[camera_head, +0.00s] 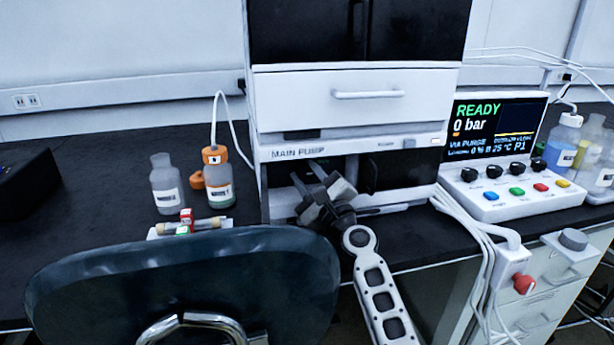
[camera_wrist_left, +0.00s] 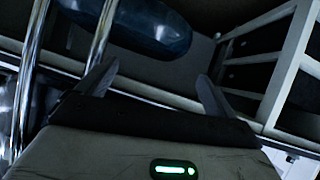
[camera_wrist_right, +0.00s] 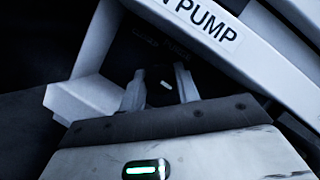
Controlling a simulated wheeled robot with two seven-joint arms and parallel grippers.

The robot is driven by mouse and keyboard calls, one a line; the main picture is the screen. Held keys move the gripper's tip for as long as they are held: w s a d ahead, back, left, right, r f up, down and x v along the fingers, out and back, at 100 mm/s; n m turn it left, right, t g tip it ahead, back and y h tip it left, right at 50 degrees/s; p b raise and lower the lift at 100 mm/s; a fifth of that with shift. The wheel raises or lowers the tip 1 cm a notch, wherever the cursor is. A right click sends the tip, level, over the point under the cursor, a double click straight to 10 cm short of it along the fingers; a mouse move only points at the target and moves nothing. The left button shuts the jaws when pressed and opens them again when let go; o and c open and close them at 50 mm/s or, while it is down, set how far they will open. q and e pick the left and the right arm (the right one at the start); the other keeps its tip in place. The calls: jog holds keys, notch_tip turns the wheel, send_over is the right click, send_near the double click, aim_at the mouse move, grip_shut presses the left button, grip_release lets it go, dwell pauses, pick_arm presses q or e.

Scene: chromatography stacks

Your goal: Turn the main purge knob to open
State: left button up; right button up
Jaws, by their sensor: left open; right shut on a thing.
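The main pump (camera_head: 298,152) is the white-framed unit with a dark recess, low in the stack in the head view. My right gripper (camera_head: 306,172) reaches into this recess, below the MAIN PUMP label. In the right wrist view its fingers (camera_wrist_right: 160,72) are shut on the dark purge knob (camera_wrist_right: 164,86), which has a short white mark. The faint lettering above the knob is hard to read. In the head view the knob is hidden by my gripper. My left gripper (camera_wrist_left: 158,72) is open and empty, low near chair legs in the left wrist view, and outside the head view.
A dark chair back (camera_head: 185,285) stands in front of the bench at left. A control panel (camera_head: 500,135) reads READY, 0 bar. Cables (camera_head: 470,225) hang at the right.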

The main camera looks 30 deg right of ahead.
jog(key=o, duration=0.7)
jog(key=v, duration=0.6)
jog(key=shift+s+f, duration=0.15)
jog(key=shift+s, duration=0.6)
